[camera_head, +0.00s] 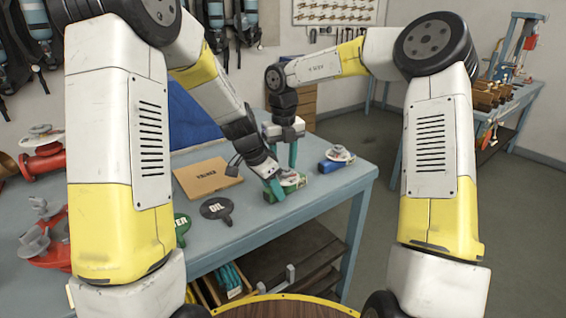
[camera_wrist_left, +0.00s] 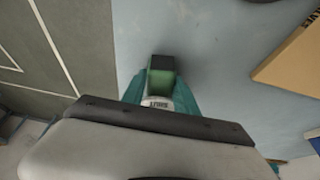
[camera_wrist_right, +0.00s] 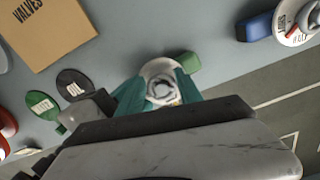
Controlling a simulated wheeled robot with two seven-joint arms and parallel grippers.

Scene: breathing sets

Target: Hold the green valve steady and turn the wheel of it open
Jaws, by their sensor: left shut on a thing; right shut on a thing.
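The green valve (camera_head: 292,182) lies on the blue-grey table near its front right edge. My left gripper (camera_head: 275,190) is shut on the green body, which shows as a block (camera_wrist_left: 161,80) between its teal fingers in the left wrist view. A pale disc with lettering (camera_wrist_left: 157,103) sits beside the block there. My right gripper (camera_head: 286,158) comes down from above and is shut on the valve's whitish wheel (camera_wrist_right: 163,89). The green body (camera_wrist_right: 188,62) shows just beyond its fingers in the right wrist view. The fingers partly hide the valve.
A blue valve (camera_head: 333,163) with a pale wheel stands to the right. A cardboard piece marked VALVES (camera_head: 207,178), a dark OIL tag (camera_head: 216,209) and a green tag (camera_head: 182,227) lie to the left. Red valves (camera_head: 44,160) stand at the far left.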

